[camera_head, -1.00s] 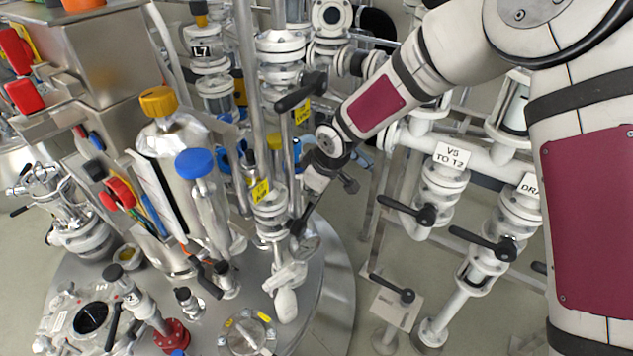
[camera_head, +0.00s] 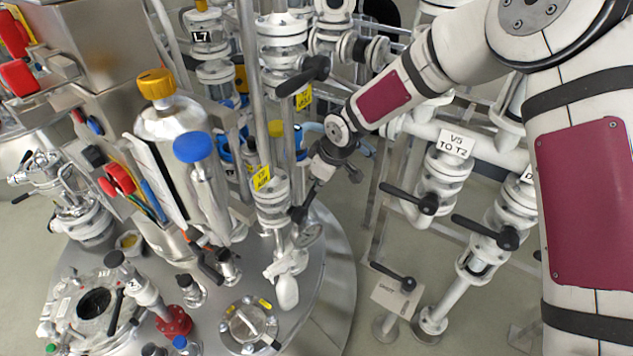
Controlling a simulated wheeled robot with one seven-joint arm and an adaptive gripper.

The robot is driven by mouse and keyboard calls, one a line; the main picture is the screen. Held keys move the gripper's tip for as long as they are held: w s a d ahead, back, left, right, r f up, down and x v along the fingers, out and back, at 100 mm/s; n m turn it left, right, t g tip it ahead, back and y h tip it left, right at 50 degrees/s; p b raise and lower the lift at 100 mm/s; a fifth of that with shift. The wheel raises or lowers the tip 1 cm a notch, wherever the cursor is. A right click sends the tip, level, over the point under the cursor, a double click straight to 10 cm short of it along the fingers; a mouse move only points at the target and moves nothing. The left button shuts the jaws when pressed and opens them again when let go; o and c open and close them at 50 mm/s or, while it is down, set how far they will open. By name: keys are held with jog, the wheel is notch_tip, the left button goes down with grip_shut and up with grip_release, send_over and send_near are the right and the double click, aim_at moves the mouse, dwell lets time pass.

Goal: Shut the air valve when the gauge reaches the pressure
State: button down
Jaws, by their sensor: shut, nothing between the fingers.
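The yellow air label (camera_head: 262,178) hangs on the white flanged valve stack (camera_head: 272,205) at the middle of the head view. My gripper (camera_head: 299,213) points down just right of this stack, with its dark tips close to it. The tips are shut and empty. I cannot tell whether they touch the valve, and its handle is not clearly distinguishable from my fingers. A small round grey disc, perhaps the gauge (camera_head: 311,236), sits just below the tips. Its face is too small and tilted to read.
A steel vessel with a yellow cap (camera_head: 156,84) and a blue-capped cylinder (camera_head: 205,175) stand left. A black-handled valve (camera_head: 308,75) is above. Piping with the V5 TO T2 label (camera_head: 456,141) crowds the right. Floor shows between the round plate (camera_head: 340,260) and the pipe frame.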

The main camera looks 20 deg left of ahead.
jog(key=shift+w+d+f+g+b, duration=0.15)
jog(key=shift+w+f+g+b, duration=0.2)
jog(key=shift+b, duration=0.3)
jog(key=shift+m+g+y, duration=0.3)
jog(key=shift+g+y, duration=0.1)
jog(key=shift+g, duration=0.45)
jog(key=shift+w+d+f+b, duration=0.25)
jog(key=shift+w+f+b, duration=0.35)
jog(key=shift+f+b, duration=0.45)
jog(key=shift+w+d+f+b, duration=0.2)
jog(key=shift+w+f+b, duration=0.45)
jog(key=shift+b, duration=0.7)
jog(key=shift+s+a, duration=0.1)
